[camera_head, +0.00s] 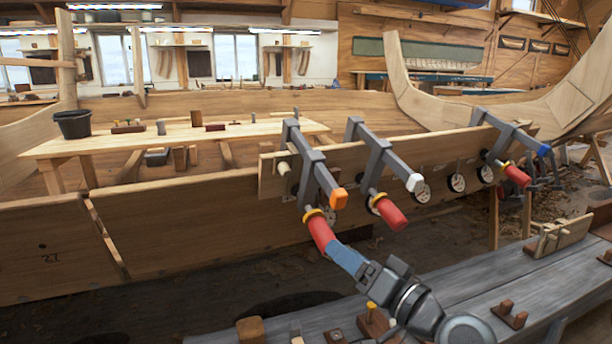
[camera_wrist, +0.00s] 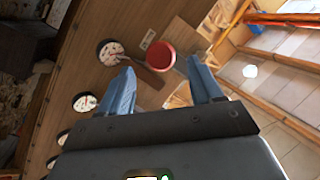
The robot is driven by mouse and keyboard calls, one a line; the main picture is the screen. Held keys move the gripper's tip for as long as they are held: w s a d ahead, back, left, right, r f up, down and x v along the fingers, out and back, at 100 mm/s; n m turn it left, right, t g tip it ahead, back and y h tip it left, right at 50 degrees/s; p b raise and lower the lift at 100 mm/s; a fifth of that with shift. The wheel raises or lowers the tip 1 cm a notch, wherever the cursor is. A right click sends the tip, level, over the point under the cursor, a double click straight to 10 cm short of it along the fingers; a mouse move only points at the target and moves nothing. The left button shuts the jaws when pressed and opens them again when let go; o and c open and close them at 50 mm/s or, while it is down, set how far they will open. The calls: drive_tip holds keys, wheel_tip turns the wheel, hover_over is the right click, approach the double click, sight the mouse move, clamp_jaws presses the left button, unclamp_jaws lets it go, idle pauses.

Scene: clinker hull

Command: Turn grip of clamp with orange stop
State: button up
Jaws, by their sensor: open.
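The clamp with the orange stop (camera_head: 339,198) is the leftmost of three grey clamps on the hull plank in the head view. Its red grip (camera_head: 319,232) hangs below the bar, angled down toward my gripper. My gripper (camera_head: 337,252) is open, with its blue fingers at the lower end of this grip. In the wrist view, the round red end of the grip (camera_wrist: 160,55) shows between the tips of my open gripper (camera_wrist: 161,68). No contact with either finger is visible. I cannot tell how deep the grip sits between them.
A clamp with a white stop (camera_head: 414,183) and one with a blue stop (camera_head: 543,150) stand to the right. Round dials (camera_head: 422,192) line the plank. A grey bench (camera_head: 470,292) with wooden blocks lies below. A wooden table (camera_head: 100,146) stands behind the hull at left.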

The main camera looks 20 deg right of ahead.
sight(323, 235)
drive_tip(key=shift+w+a+r+n+h+p, duration=0.1)
drive_tip(key=shift+w+a+n+h+p, duration=0.5)
drive_tip(key=shift+p, duration=1.75)
drive_tip(key=shift+w+a+r+n+h+p, duration=0.1)
drive_tip(key=shift+w+n+h+p, duration=0.95)
drive_tip(key=shift+p, duration=1.35)
drive_tip(key=shift+w+a+r+n+h+p, duration=0.1)
drive_tip(key=shift+w+a+n+h+p, duration=0.5)
drive_tip(key=shift+p, duration=1.75)
drive_tip(key=shift+w+d+n, duration=0.25)
drive_tip(key=shift+w+n, duration=0.1)
drive_tip(key=shift+c, duration=0.2)
drive_tip(key=shift+f, duration=0.1)
drive_tip(key=c, duration=0.9)
